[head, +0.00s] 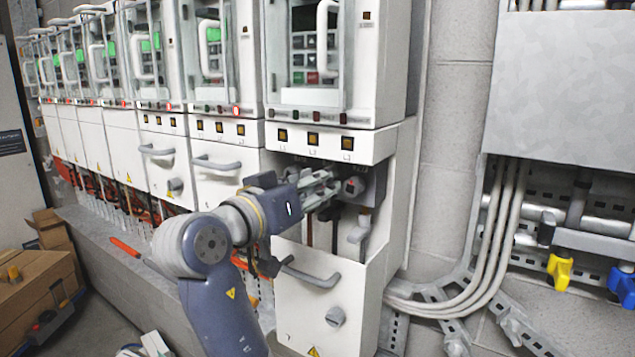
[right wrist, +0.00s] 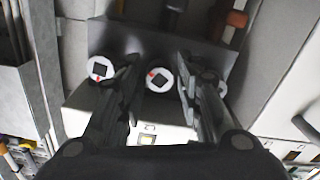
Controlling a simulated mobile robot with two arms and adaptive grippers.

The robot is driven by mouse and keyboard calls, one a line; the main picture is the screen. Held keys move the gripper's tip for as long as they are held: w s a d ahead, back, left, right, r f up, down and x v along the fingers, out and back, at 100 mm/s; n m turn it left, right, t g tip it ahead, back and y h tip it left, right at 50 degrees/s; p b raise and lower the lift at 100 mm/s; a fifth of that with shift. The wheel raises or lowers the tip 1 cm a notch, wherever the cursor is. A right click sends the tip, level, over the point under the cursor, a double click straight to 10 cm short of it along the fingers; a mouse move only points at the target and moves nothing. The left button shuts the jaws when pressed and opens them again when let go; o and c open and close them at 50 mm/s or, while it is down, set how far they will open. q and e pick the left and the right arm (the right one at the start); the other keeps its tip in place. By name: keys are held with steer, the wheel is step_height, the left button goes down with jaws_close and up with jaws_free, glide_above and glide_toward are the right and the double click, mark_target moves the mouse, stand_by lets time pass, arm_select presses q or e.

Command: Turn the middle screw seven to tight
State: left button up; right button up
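Three white round screws with dark square centres sit on a dark block in the right wrist view. The middle screw (right wrist: 160,78) shows between my right gripper's fingers, with a red mark on its left side. The left screw (right wrist: 100,69) is clear of the fingers; the right screw (right wrist: 222,88) is partly hidden behind a finger. My right gripper (head: 328,186) reaches into the open compartment of the nearest cabinet (head: 320,300). Its fingers (right wrist: 160,72) stand apart, one on each side of the middle screw, with gaps visible; contact is not seen. My left gripper is not in view.
A row of white cabinets with grey handles (head: 215,163) runs to the far left. A handled cover (head: 310,277) lies below the open compartment. Cardboard boxes (head: 40,290) stand at the lower left. Pipes and yellow (head: 560,272) and blue (head: 622,288) parts are at the right.

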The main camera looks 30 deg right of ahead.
steer(key=shift+s+a, duration=0.1)
jaws_close()
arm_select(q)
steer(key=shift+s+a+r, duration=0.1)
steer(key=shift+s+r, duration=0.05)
arm_select(e)
steer(key=shift+n, duration=0.7)
jaws_free()
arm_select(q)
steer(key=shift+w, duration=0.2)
arm_select(e)
steer(key=shift+d, duration=0.2)
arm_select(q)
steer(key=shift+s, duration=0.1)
arm_select(e)
steer(key=shift+a, duration=0.15)
steer(key=shift+m, duration=0.4)
